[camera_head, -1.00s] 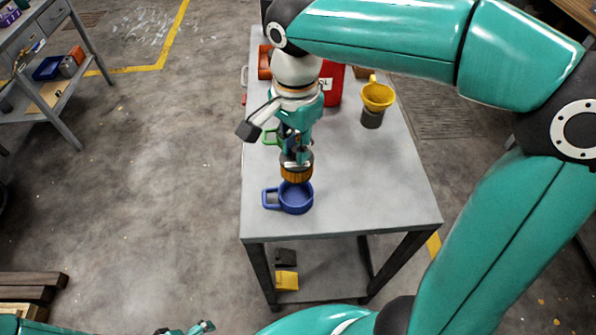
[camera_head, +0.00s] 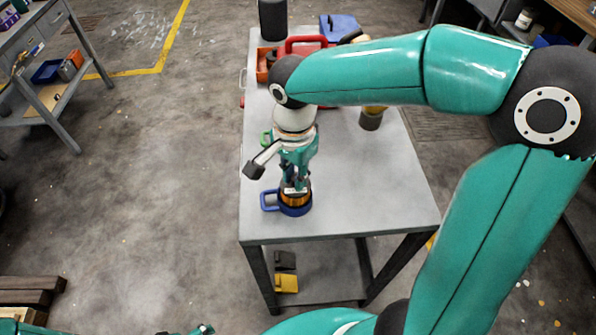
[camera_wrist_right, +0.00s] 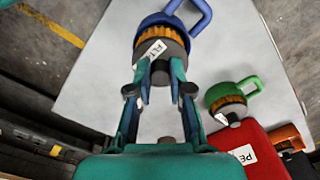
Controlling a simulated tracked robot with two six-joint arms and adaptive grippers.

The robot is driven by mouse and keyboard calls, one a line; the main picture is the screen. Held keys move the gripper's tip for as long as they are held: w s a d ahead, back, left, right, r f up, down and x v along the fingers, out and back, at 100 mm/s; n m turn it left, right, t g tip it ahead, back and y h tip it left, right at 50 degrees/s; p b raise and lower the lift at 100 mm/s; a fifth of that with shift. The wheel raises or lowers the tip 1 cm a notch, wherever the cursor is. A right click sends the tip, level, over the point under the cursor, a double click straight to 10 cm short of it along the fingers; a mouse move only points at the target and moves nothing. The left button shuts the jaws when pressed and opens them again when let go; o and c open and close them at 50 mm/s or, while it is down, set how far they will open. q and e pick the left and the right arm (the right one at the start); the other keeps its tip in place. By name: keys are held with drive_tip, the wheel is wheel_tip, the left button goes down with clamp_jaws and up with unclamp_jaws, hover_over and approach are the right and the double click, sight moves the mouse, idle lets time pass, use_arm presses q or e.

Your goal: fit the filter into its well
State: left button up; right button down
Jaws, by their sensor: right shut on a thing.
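The filter, with orange pleats and a grey cap, shows in the head view (camera_head: 294,199) and in the wrist view (camera_wrist_right: 150,41). My right gripper (camera_head: 296,187) is shut on its cap from above; the wrist view also shows the fingers on it (camera_wrist_right: 160,72). The blue well with a side handle (camera_head: 270,206) stands near the table's front edge. The filter's lower end is inside the blue rim (camera_wrist_right: 156,19), with some orange pleats still showing above it. How deep it sits is hidden. Only a tip of my left gripper (camera_head: 204,329) shows at the bottom edge.
A green-handled cup (camera_wrist_right: 247,85) holding another orange filter stands behind the blue well. A red container (camera_wrist_right: 232,140) stands near it, and a dark cylinder (camera_head: 371,119) is to the right. The grey tabletop (camera_head: 370,190) is clear on the right.

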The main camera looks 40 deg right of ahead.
drive_tip(key=c, duration=1.1)
unclamp_jaws()
drive_tip(key=shift+o, duration=0.2)
wheel_tip(320, 180, up, 12)
drive_tip(key=p, duration=0.1)
